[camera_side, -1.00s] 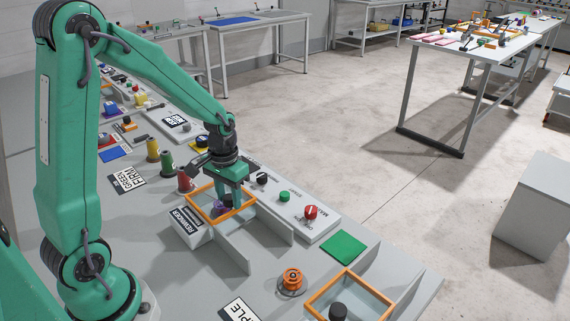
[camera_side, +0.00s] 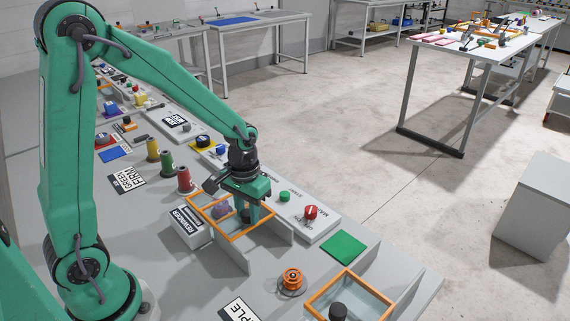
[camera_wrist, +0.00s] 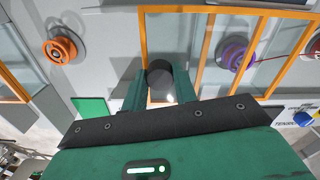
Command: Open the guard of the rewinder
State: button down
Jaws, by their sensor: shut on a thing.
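The rewinder (camera_side: 187,229) is a pale box with a "REWINDER" label, in the middle of the side view. Its guard (camera_side: 257,232) is a clear panel in an orange frame, lying flat and displaced toward the lower right. It also shows in the wrist view (camera_wrist: 143,40). My gripper (camera_side: 247,216) points down, shut on the guard's black knob (camera_wrist: 159,72). A purple spool (camera_side: 221,210) sits in the rewinder to the left of my fingers; the wrist view shows it on the right (camera_wrist: 234,54).
Two grey rails (camera_side: 283,235) extend from the rewinder toward the lower right. A second orange-framed guard (camera_side: 376,291) with a black knob (camera_side: 338,312) and an orange spool (camera_side: 292,279) lie beyond. A control panel with a red knob (camera_side: 310,213) stands behind. Red, green and yellow thread cones (camera_side: 184,181) stand left.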

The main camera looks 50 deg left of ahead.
jog(key=d, duration=0.6)
jog(key=shift+w+d, duration=0.15)
jog(key=c, duration=1.1)
grip_release()
jog(key=shift+r, duration=0.15)
notch_tip(320, 180, up, 8)
jog(key=shift+f, duration=0.2)
jog(key=shift+r, duration=0.1)
